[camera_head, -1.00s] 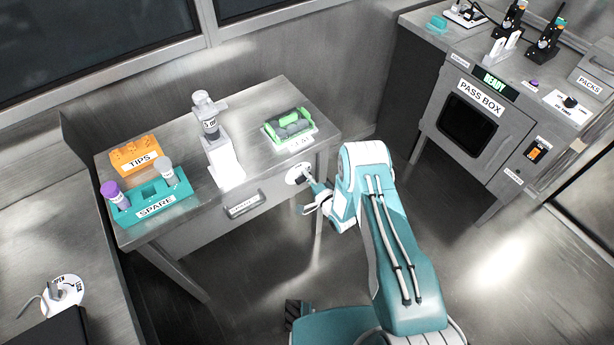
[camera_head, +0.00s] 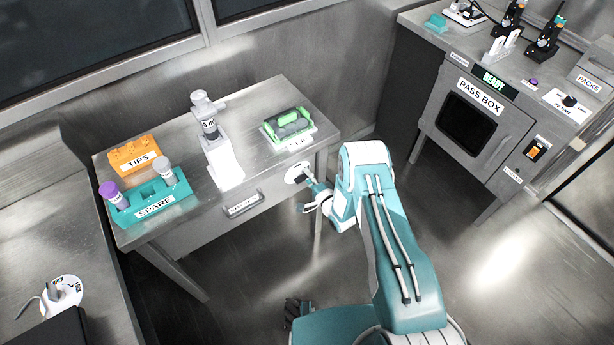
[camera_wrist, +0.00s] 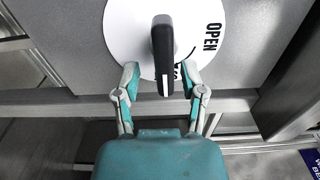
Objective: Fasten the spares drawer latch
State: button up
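The spares drawer (camera_head: 225,215) is in the front of the steel table, with a labelled handle (camera_head: 243,204); its front looks flush with the table. The latch is a black lever on a round white plate (camera_head: 290,171) at the drawer's right. In the wrist view the black lever (camera_wrist: 162,50) stands roughly upright in the picture, over the white plate (camera_wrist: 125,25) marked "OPEN"; other lettering is partly hidden behind the lever. My gripper (camera_wrist: 158,82) is open, one teal-tipped finger on each side of the lever's lower end, with gaps visible. In the head view my gripper (camera_head: 308,182) is at the plate.
On the table stand a teal SPARE rack (camera_head: 155,207) with vials, an orange TIPS box (camera_head: 135,152), a white dispenser stand (camera_head: 223,165) and a green-edged tray (camera_head: 288,130). The pass box (camera_head: 470,120) is at right. Floor between is clear.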

jog(key=v, duration=1.2)
dwell(0.5)
